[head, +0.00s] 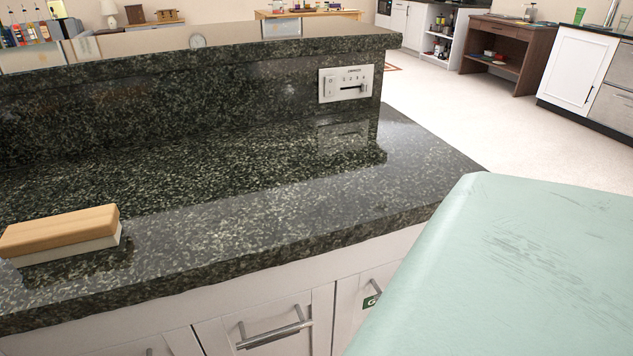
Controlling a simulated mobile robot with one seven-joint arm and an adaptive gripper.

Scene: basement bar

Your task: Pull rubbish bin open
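I cannot make out a rubbish bin for certain. White cabinet fronts show under the dark counter at the bottom. One front (222,335) has a metal bar handle (274,333) and looks shut. The front to its right (347,303) carries a small green label (371,300) with a white letter, partly cut off by a large pale green scuffed surface (530,270). This surface fills the lower right, very close to me; I cannot tell what it belongs to. My gripper is not in view.
The dark speckled stone counter (250,215) spans the left and middle, with a raised ledge behind. A wood-topped block (60,232) lies at its left. A white control panel (346,83) is on the ledge wall. Pale open floor (440,105) lies beyond, with a brown desk (505,45).

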